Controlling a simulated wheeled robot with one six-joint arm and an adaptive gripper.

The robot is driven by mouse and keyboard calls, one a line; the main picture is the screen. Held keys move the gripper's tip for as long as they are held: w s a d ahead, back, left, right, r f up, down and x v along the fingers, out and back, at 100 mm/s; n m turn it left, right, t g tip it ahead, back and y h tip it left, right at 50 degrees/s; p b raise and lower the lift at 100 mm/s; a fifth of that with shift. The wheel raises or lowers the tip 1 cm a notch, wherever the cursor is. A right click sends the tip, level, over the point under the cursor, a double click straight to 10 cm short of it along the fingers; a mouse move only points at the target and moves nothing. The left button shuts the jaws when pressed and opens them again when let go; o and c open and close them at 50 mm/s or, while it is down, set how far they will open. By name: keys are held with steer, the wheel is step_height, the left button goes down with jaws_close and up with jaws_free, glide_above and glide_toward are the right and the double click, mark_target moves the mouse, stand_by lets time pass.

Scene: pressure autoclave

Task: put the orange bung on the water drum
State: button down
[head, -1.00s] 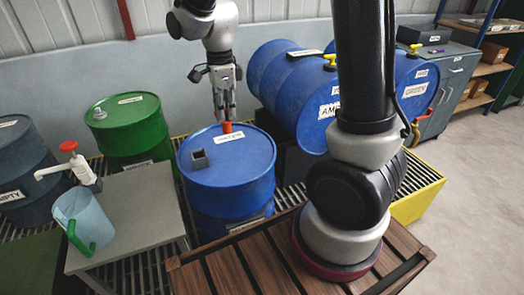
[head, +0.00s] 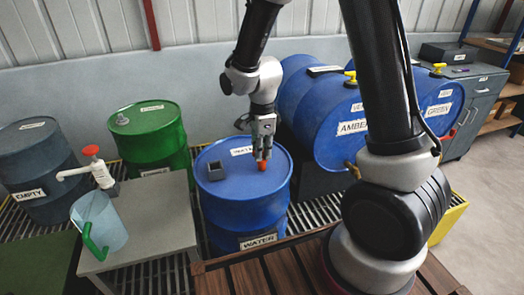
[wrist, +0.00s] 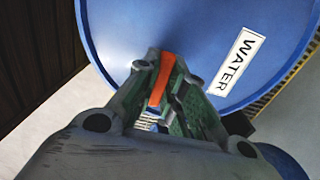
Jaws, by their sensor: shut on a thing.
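The orange bung (head: 262,165) is between the fingertips of my gripper (head: 262,154), over the top of the blue water drum (head: 243,205). In the wrist view the bung (wrist: 162,78) shows as an orange strip between the two fingers of my gripper (wrist: 160,85), which are shut on it. The drum top (wrist: 190,30), with its WATER label, lies beyond the fingertips. I cannot tell whether the bung touches the drum top. The drum's opening is not visible and may be hidden under the gripper.
A green drum (head: 147,135) stands behind.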

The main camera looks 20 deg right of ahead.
steer(key=c, duration=1.5)
jaws_free()
steer(key=shift+f, duration=0.1)
step_height(320, 180, up, 12)
steer(key=s+d+r+n+t, duration=0.2)
steer(key=s+d+r+n, duration=0.3)
steer(key=s+d+n, duration=0.2)
steer(key=s+d+r+n+t, duration=0.2)
steer(key=s+d+r+n, duration=0.4)
steer(key=s+n, duration=0.5)
steer(key=shift+s+d+r, duration=0.3)
steer(key=shift+s+d, duration=0.65)
steer(key=shift+s, duration=0.05)
